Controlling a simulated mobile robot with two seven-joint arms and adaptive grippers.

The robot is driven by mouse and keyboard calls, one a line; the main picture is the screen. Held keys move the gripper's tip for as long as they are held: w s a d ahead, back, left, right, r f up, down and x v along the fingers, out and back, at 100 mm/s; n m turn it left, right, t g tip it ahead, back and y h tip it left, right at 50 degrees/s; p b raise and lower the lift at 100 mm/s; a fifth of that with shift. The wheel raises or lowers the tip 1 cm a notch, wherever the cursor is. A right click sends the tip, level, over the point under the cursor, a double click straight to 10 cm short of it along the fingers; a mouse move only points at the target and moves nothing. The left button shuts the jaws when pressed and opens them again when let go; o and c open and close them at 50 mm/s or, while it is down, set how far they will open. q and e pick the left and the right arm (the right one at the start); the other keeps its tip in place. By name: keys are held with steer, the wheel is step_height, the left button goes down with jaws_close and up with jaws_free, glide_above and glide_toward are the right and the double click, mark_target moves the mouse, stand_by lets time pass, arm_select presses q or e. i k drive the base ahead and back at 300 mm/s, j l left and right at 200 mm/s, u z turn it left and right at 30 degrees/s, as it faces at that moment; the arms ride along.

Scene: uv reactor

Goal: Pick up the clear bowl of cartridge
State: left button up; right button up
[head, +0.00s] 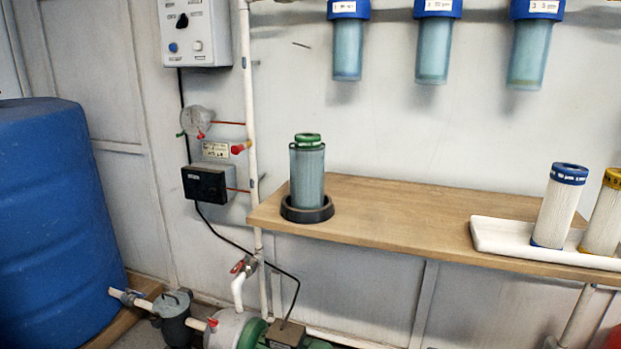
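A clear bluish bowl (307,178) stands upright near the left end of the wooden shelf. Its base sits in a round black ring holder (307,209). A green-topped cartridge (307,139) sticks up out of the bowl's open top. Three similar clear bowls hang under blue heads on the wall, the left one (347,52), the middle one (433,52) and the right one (528,55). Neither of my grippers is in view.
The wooden shelf (400,210) is bare between the ring holder and a white tray (487,236). The tray holds a blue-topped cartridge (558,210) and a yellow-topped one (604,222). A white vertical pipe (250,110) runs left of the bowl. A blue tank (50,220) stands far left.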

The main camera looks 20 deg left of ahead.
mark_target(308, 168)
steer(key=i+l, duration=0.15)
steer(key=l, duration=0.15)
steer(key=i+l+u, duration=0.1)
steer(key=l, duration=0.25)
steer(key=i+l, duration=0.2)
steer(key=i+l+u, duration=0.1)
steer(key=l, duration=0.35)
steer(key=i+l, duration=0.15)
steer(key=l, duration=0.2)
steer(key=u, duration=0.05)
